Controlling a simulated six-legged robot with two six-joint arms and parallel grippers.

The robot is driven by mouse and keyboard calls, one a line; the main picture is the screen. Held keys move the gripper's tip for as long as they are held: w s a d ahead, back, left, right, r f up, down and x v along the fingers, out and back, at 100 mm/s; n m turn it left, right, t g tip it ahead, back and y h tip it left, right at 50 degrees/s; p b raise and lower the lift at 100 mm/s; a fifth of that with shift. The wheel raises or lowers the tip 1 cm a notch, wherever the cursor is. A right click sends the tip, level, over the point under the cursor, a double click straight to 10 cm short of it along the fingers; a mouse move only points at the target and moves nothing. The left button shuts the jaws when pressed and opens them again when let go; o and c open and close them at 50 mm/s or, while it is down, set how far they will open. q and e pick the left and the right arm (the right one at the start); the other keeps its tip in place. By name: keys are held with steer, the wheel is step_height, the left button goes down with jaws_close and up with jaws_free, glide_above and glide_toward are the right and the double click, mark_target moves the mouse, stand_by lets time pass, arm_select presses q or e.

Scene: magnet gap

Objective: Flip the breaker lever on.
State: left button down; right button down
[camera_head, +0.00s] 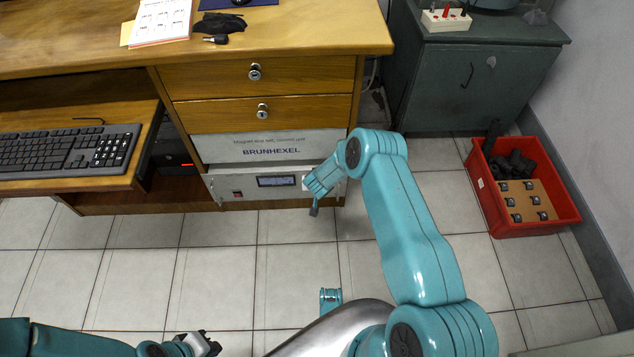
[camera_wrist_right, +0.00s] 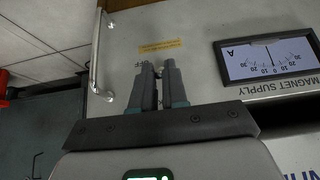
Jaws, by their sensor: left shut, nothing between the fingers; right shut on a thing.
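The magnet supply (camera_head: 225,187) is a pale panel with a meter, low under the desk drawers. It also shows upside down in the right wrist view (camera_wrist_right: 200,30). My right gripper (camera_wrist_right: 160,88) is shut at the panel face, beside a small OFF marking and below a yellow label (camera_wrist_right: 160,47). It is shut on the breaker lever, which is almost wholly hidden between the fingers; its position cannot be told. In the head view my right gripper (camera_head: 312,187) is at the panel's right end. My left gripper (camera_head: 210,343) is shut and empty at the bottom, far from the panel.
The panel has a metal handle (camera_wrist_right: 97,55) near the right gripper and a meter (camera_wrist_right: 265,58). A keyboard (camera_head: 65,150) lies on the tray at left. A red crate (camera_head: 540,228) stands on the floor at right. The tiled floor before the desk is mostly clear.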

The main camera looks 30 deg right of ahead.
steer(key=c, duration=1.2)
jaws_free()
steer(key=shift+o, duration=0.2)
steer(key=p+v, duration=0.6)
steer(key=v, duration=1)
steer(key=shift+r, duration=0.1)
